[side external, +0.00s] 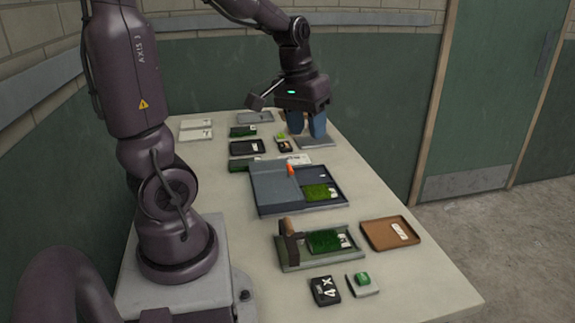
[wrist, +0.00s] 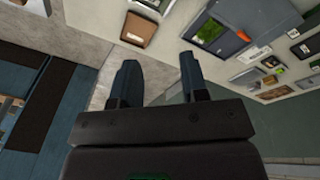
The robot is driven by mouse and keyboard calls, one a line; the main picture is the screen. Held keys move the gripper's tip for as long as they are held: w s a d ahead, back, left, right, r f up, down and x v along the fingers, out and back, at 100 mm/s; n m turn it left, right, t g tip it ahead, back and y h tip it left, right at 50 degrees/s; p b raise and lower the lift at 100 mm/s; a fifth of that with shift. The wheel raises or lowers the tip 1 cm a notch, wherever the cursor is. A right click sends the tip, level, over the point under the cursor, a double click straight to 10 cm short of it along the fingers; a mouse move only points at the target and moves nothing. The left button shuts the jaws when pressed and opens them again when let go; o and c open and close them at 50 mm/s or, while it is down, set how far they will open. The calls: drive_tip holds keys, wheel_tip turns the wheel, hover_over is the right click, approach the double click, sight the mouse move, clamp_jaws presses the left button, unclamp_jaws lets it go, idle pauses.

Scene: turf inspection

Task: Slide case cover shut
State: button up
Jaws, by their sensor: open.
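The shallow grey-blue case (side external: 300,211) lies in the middle of the table. Its flat cover (side external: 272,188) lies over the left part, and an orange tab (side external: 290,169) stands up near the cover's right edge. A green turf sample (side external: 318,192) shows in the uncovered right part. The wrist view also shows the orange tab (wrist: 243,36) and the turf (wrist: 209,31). My gripper (side external: 308,124) is open, with nothing seen between its blue fingers. It is beyond the case, near the table's far end and apart from the cover. Its fingers also show in the wrist view (wrist: 159,66).
A grey plate (side external: 324,142) lies just by my fingers. Several small trays and samples lie beyond the case. The right front table area is clear.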

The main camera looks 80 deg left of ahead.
drive_tip(key=a+f+n, duration=0.4)
drive_tip(key=a, duration=0.5)
drive_tip(key=n, duration=0.6)
approach(289, 167)
drive_tip(key=f, duration=0.3)
drive_tip(key=w+f, duration=0.1)
drive_tip(key=f, duration=0.4)
drive_tip(key=shift+w+f, duration=0.25)
drive_tip(key=shift+f, duration=0.05)
drive_tip(key=shift+d, duration=0.1)
clamp_jaws()
